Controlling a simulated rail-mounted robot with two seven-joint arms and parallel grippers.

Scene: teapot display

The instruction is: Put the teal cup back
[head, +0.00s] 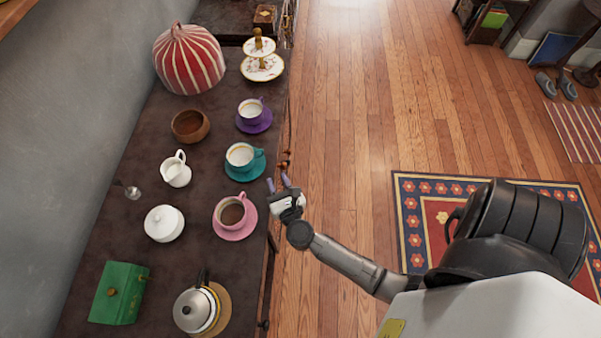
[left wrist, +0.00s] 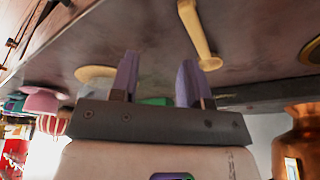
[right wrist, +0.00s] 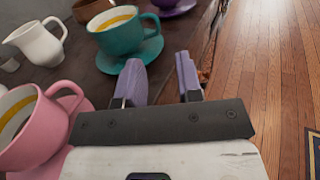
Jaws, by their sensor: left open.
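The teal cup (head: 239,155) stands upright on its teal saucer (head: 244,175) near the right edge of the dark table. Its handle points right, and it holds a pale drink. In the right wrist view the teal cup (right wrist: 122,36) is just beyond the fingertips. My right gripper (head: 278,181) is open and empty at the table edge, below and right of the teal cup and apart from it. It also shows in the right wrist view (right wrist: 160,75). My left gripper (left wrist: 157,75) is open and empty in the left wrist view; the head view does not show it.
A pink cup (head: 231,215) stands close beside my right gripper, and a purple cup (head: 251,110) behind the teal one. A white creamer (head: 175,170), wooden bowl (head: 190,126) and sugar pot (head: 163,223) are farther left. Open floor lies right of the table.

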